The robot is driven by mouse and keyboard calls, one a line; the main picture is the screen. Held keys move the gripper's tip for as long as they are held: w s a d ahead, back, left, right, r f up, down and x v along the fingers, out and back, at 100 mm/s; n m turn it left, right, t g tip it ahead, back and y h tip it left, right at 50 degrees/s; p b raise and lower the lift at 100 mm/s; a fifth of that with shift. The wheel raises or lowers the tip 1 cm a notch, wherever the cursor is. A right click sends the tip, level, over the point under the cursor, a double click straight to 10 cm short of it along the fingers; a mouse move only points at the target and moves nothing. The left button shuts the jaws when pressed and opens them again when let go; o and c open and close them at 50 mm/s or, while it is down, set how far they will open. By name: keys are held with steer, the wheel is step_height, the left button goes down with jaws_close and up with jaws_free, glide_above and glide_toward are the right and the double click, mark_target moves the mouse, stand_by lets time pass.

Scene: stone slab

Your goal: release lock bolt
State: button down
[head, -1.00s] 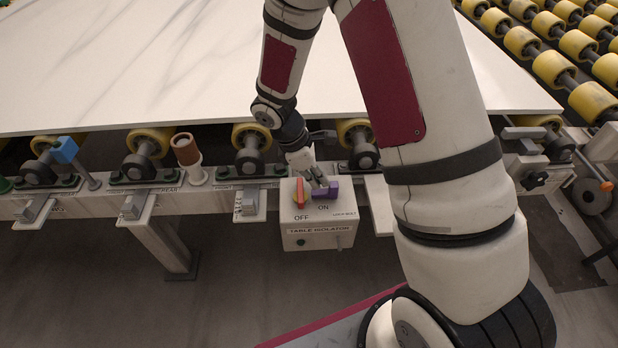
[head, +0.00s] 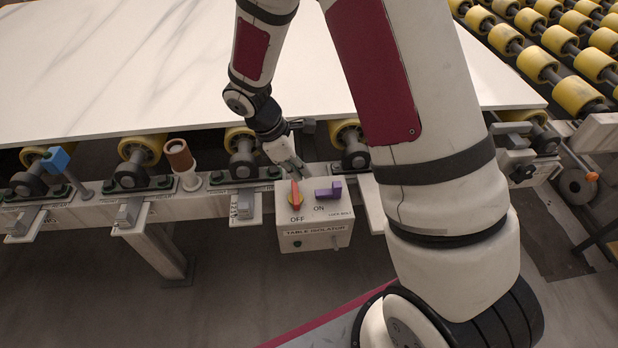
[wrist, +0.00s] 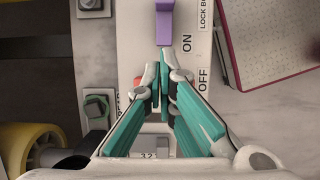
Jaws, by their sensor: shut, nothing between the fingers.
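The purple lock bolt (head: 329,192) sits on top of the white table isolator box (head: 316,237), beside the ON label. In the wrist view the bolt (wrist: 164,22) lies straight ahead of the fingertips, and I cannot tell their height above the box. The red and orange switch knob (head: 295,193) stands left of the bolt, by OFF; the fingers mostly hide it in the wrist view, where only a red bit (wrist: 137,81) shows. My gripper (head: 297,172) is shut and empty, at the knob's back edge and left of the bolt. Whether it touches the knob is unclear.
A large pale stone slab (head: 150,60) lies on yellow rollers behind the box. Along the rail stand a blue-topped post (head: 56,159), a brown cylinder (head: 179,155) and grey clamps (head: 243,206). Open floor lies in front of the rail.

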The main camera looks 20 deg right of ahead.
steer(key=v, duration=0.5)
steer(key=shift+a+r, duration=0.2)
steer(key=shift+r, duration=0.1)
steer(key=s+d+r+m+t+y+p, duration=0.1)
steer(key=s+r+m+p, duration=0.15)
steer(key=s+r, duration=0.45)
steer(key=s+d+r+m+t+p, duration=0.1)
steer(key=s+d+r+m, duration=0.2)
steer(key=r, duration=0.8)
steer(key=s+a+r+m+t+y+p, duration=0.1)
steer(key=s+r+m, duration=0.3)
steer(key=s, duration=0.4)
steer(key=s+a+r+m+t+y+p, duration=0.1)
steer(key=s+r+m+t+y+p, duration=0.1)
steer(key=s+r+m, duration=0.2)
steer(key=s+r, duration=0.2)
steer(key=s, duration=0.2)
steer(key=shift+s+a+r+m+t, duration=0.15)
steer(key=shift+s+r+m+t, duration=0.1)
steer(key=shift+r+m+t, duration=0.1)
